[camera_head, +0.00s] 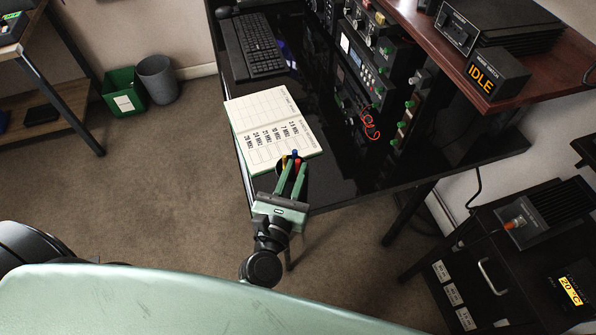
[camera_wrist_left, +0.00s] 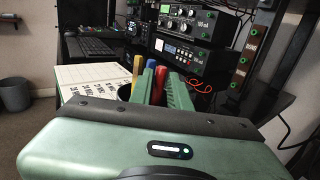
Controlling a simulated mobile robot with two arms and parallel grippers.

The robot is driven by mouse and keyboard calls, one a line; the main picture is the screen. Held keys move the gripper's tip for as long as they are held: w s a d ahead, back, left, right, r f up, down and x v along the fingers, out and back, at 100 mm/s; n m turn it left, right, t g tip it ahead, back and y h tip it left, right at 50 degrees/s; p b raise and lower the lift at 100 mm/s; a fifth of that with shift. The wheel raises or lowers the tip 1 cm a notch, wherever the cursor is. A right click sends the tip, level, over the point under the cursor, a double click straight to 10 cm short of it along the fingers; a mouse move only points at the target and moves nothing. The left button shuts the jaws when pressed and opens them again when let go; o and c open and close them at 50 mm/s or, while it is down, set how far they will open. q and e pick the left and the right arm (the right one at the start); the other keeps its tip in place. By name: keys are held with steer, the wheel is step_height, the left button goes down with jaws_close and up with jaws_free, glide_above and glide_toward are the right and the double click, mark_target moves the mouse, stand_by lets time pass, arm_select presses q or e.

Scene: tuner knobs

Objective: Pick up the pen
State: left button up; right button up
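Pens stand in a dark round cup (camera_head: 282,165) at the near end of the black desk, beside the open notebook. In the wrist view I see a yellow pen (camera_wrist_left: 136,66), a red pen (camera_wrist_left: 149,65) and a blue pen (camera_wrist_left: 160,76). My left gripper (camera_head: 294,163) reaches the cup from the near side, its green fingers spread apart. The fingers hide much of the pens and cup. My right gripper is not in view.
An open notebook (camera_head: 262,122) with a frequency list lies just behind the cup. A keyboard (camera_head: 256,45) is farther back. Radio racks with knobs (camera_head: 360,65) stand right of the cup. A green bin (camera_head: 123,91) and a grey bin (camera_head: 157,79) stand on the floor.

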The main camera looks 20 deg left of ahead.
arm_select(q)
jaws_close()
